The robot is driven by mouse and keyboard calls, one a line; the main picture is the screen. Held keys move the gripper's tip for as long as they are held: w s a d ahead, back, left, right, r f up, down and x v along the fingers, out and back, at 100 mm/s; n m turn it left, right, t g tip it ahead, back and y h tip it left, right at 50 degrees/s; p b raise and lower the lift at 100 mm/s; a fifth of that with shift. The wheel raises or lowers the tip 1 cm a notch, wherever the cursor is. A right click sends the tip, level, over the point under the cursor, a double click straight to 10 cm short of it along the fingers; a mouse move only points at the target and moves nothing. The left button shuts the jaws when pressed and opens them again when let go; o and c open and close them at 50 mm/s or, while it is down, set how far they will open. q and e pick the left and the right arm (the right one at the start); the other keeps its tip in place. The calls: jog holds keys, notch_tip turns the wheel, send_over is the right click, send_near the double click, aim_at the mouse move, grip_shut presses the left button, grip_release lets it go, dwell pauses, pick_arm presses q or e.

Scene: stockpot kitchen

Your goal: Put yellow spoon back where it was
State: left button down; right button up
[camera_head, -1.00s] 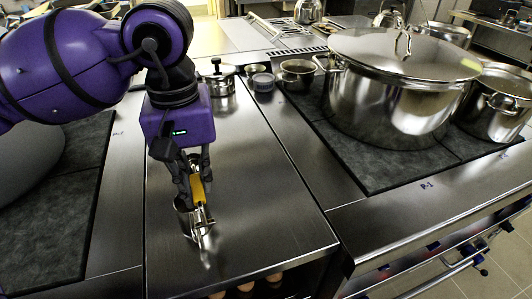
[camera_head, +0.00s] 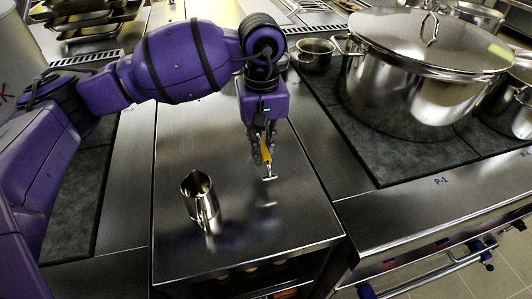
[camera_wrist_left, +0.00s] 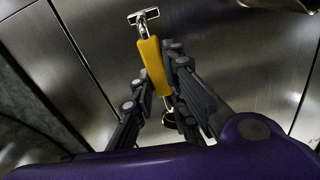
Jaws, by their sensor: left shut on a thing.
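The yellow spoon (camera_head: 265,152) has a yellow handle and a metal T-shaped end that points down and toward the front. My left gripper (camera_head: 264,143) is shut on its handle and holds it above the steel counter. In the left wrist view the yellow handle (camera_wrist_left: 154,66) lies between the fingers (camera_wrist_left: 160,92), with the T-shaped end beyond them; the other end is partly hidden by the fingers. A metal pitcher (camera_head: 198,194) stands upright on the counter, to the left of the gripper and apart from the spoon. My right gripper is out of view.
The steel counter (camera_head: 275,225) is bare around the pitcher and below the spoon. A large lidded stockpot (camera_head: 400,90) stands on the dark cooktop to the right. A small pot (camera_head: 314,56) is behind. Dark trays (camera_head: 88,27) are stacked at the far left.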

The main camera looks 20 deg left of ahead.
pick_arm(q)
jog(key=shift+w+d+f, duration=0.15)
jog(key=shift+w+f, duration=0.2)
jog(key=shift+f, duration=0.05)
jog(key=shift+w+d+f, duration=0.1)
jog(key=shift+w+f, duration=0.05)
jog(key=shift+f, duration=0.8)
jog(key=shift+w+f, duration=0.1)
jog(key=shift+f, duration=0.8)
jog(key=shift+f, duration=0.25)
jog(key=c, duration=1.7)
grip_release()
jog(key=shift+c, duration=0.2)
jog(key=shift+r, duration=0.2)
notch_tip(320, 180, up, 12)
